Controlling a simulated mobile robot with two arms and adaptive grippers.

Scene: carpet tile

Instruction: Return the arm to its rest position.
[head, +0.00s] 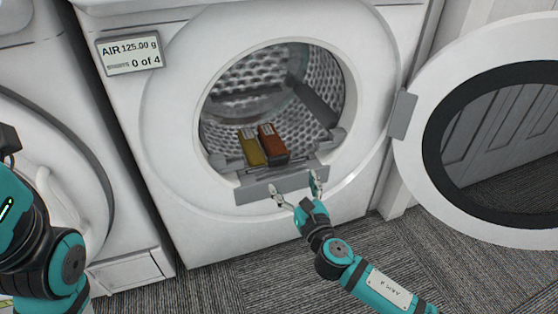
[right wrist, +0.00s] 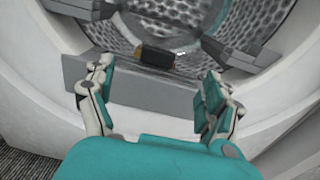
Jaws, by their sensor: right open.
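My right gripper (head: 297,188) is open and empty in front of the lower rim of the dryer opening. In the right wrist view its two fingers (right wrist: 155,97) stand wide apart with nothing between them, and the grey plate at the opening lies just beyond. My right arm (head: 350,262) reaches in from the lower right of the head view. My left arm (head: 48,245) shows at the left edge, but its gripper is not in view.
The dryer drum (head: 270,95) is open. A yellow box (head: 250,149) and a red-brown box (head: 272,143) lie inside near the front. The round door (head: 417,165) stands open at right. A closed machine (head: 45,130) is at left. Carpet (head: 250,275) is clear in front.

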